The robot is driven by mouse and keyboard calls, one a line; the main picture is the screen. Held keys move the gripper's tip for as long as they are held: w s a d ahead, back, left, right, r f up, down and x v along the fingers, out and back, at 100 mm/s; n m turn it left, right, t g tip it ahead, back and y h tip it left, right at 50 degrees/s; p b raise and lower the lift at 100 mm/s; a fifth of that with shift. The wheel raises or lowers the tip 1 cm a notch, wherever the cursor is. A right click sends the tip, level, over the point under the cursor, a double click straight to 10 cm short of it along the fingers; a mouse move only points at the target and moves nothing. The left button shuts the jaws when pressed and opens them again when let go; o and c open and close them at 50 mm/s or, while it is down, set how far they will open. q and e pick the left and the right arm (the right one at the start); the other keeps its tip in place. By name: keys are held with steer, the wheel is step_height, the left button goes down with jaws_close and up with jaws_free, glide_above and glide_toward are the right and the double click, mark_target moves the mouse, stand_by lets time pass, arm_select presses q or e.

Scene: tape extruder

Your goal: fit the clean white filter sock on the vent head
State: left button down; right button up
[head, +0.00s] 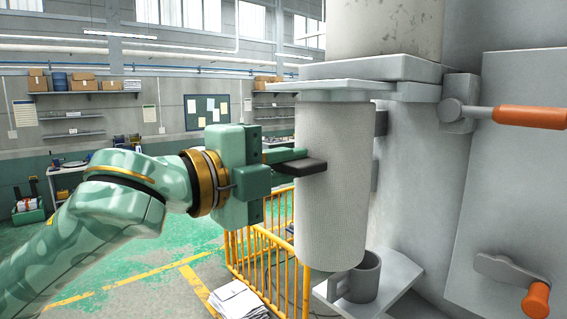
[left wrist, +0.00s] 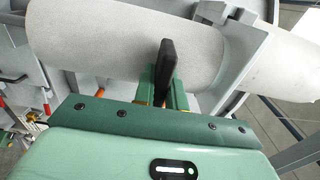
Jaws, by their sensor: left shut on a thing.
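A clean-looking white filter sock (head: 335,205), a long mesh cylinder, hangs nearly upright under the grey plates of the vent head (head: 345,88). Its top edge meets the underside of the lower plate; I cannot tell whether it is seated there or only close beneath. My left gripper (head: 300,166) is shut on the sock's upper part from the left, with one dark finger across its near face. In the left wrist view the sock (left wrist: 120,45) lies across the picture, with the gripper (left wrist: 166,78) against it. My right gripper is not in view.
A grey mug (head: 363,282) stands on a small ledge (head: 385,300) just below the sock. An orange-handled lever (head: 530,117) and an orange-handled crank (head: 536,298) stick out at the right. A yellow railing (head: 262,262) and white papers (head: 238,300) are below left.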

arm_select(q)
steer(key=shift+p+x, duration=0.55)
steer(key=shift+x, duration=4.25)
steer(key=c, duration=1.4)
jaws_free()
steer(key=shift+o, duration=0.2)
steer(key=shift+s+a+f+b, duration=0.1)
steer(key=shift+s+a+b, duration=0.1)
steer(key=shift+a+b, duration=0.1)
steer(key=b+v, duration=0.5)
steer(key=v, duration=1)
steer(key=shift+s+a, duration=0.2)
steer(key=shift+a, duration=0.05)
